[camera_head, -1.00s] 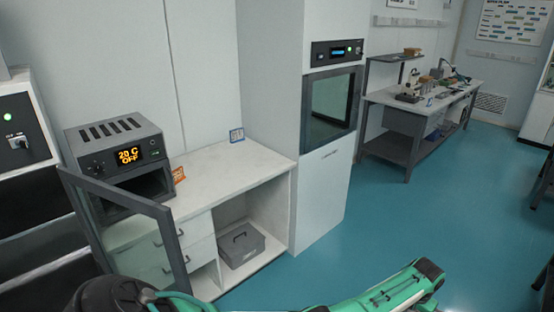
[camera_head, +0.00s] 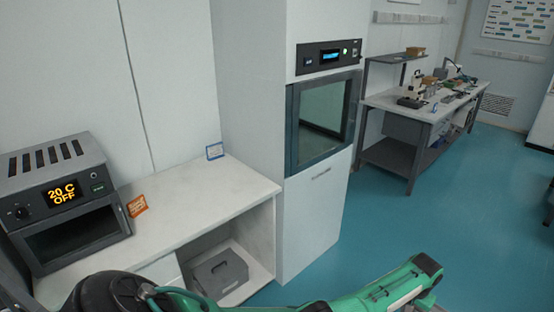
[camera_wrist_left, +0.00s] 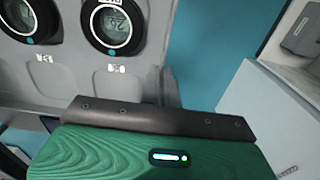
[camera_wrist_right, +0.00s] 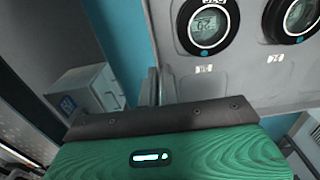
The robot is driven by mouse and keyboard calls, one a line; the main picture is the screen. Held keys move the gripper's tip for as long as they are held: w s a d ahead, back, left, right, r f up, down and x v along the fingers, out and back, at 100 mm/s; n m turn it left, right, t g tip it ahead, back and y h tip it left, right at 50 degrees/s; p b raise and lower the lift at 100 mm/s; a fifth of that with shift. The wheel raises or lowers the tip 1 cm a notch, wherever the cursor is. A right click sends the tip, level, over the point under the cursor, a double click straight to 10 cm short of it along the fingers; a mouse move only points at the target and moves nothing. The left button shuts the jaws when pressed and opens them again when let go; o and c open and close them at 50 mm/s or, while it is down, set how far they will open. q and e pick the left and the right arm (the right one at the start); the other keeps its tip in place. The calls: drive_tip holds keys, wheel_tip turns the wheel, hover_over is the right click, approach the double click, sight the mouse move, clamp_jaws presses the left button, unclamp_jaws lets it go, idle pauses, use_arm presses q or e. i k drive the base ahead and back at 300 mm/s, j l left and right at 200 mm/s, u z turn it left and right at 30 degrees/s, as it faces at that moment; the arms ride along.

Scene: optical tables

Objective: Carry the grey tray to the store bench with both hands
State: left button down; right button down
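The grey tray (camera_wrist_left: 60,75) fills the upper left of the left wrist view, with round, dark-rimmed gauges with small displays on it. It also shows at the upper right of the right wrist view (camera_wrist_right: 180,75). My left gripper (camera_wrist_left: 166,88) is at one edge of the tray, and my right gripper (camera_wrist_right: 154,88) is at another edge. Each seems closed on the tray wall; the fingertips are partly hidden. Tray and grippers are outside the head view. Which bench is the store bench is not readable.
A grey case (camera_head: 220,273) sits below. A tall cabinet (camera_head: 310,220) stands beside it. A far bench (camera_head: 400,128) holds instruments. Blue floor is clear at right.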

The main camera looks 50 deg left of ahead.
sight(215, 196)
drive_tip(key=i+j, duration=0.2)
drive_tip(key=i, duration=0.25)
drive_tip(key=i+j, duration=0.2)
drive_tip(key=i, duration=1.15)
drive_tip(key=i+u, duration=0.15)
drive_tip(key=u, duration=0.2)
drive_tip(key=i+u, duration=0.15)
drive_tip(key=u, duration=2.25)
drive_tip(key=i+u, duration=0.3)
drive_tip(key=i, duration=0.7)
